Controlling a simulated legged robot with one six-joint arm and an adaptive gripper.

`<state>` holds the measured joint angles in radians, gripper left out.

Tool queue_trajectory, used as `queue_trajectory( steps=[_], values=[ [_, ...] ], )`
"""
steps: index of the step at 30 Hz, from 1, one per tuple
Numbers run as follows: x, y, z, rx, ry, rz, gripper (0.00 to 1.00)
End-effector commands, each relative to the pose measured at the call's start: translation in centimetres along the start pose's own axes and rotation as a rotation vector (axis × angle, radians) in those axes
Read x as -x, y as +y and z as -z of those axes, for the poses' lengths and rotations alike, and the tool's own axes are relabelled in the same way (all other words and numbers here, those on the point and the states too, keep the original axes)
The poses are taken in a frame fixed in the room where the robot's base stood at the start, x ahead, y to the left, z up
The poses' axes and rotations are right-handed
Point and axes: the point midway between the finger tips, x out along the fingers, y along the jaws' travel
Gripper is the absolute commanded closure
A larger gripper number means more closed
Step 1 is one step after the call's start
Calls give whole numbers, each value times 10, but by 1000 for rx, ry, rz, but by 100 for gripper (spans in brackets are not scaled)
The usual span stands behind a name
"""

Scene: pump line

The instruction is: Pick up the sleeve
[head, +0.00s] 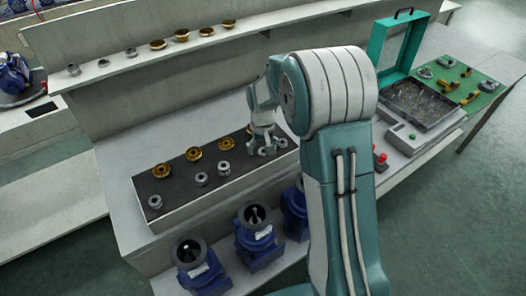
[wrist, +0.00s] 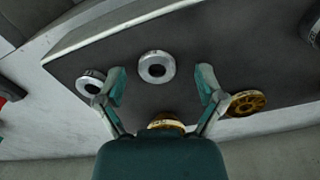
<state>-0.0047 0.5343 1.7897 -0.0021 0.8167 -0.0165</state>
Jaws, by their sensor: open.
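Several silver ring-shaped sleeves lie on the dark mat (head: 178,207); I cannot tell which one the task means. In the wrist view, one silver sleeve (wrist: 169,67) lies between and slightly beyond the fingertips of my gripper (wrist: 160,84), with its hole facing up. The fingers are open and nothing is held. A second silver ring (wrist: 91,83) lies beside the left finger. In the head view, my gripper (head: 263,140) points down over the right end of the mat and partly hides the rings there. Other silver sleeves (head: 224,169) lie further left.
Gold wheels (head: 193,154) lie in a row behind the sleeves; one gold wheel (wrist: 247,102) is close to the right finger. A shelf (head: 110,68) with small parts runs behind. Blue pumps (head: 257,236) stand below in front. A green-lidded case (head: 398,45) stands at right.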

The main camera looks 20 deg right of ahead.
Motion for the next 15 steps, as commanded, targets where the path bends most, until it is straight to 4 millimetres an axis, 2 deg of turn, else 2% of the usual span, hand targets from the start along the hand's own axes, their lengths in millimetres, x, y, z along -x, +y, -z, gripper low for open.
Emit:
queue_trajectory(
  steps=[15],
  values=[
    [-4,2,0,-1,0,2,12]
  ],
)
